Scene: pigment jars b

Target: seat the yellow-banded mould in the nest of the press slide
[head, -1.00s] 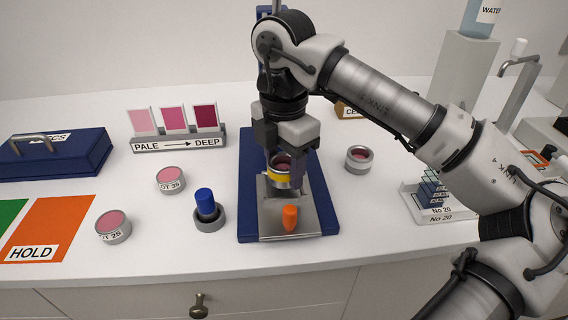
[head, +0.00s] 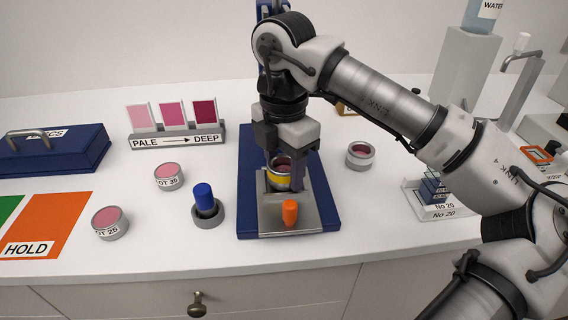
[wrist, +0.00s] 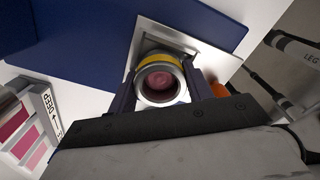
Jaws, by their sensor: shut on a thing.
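The yellow-banded mould (head: 280,181) is a short metal cup with pink contents. In the head view it is at the metal press slide (head: 304,216), behind the slide's orange knob (head: 290,213). My gripper (head: 283,172) is shut on it, one finger on each side. In the wrist view the mould (wrist: 160,82) sits between the two fingers (wrist: 162,92), over the slide plate (wrist: 158,36). The nest is hidden under the mould and fingers. I cannot tell whether the mould is fully down in it.
The blue press base (head: 251,214) lies under the slide. A pink-filled jar (head: 360,155) stands right of it. A blue-handled tool in a grey holder (head: 207,209) and two more jars (head: 169,177) (head: 110,223) stand left. The front counter strip is clear.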

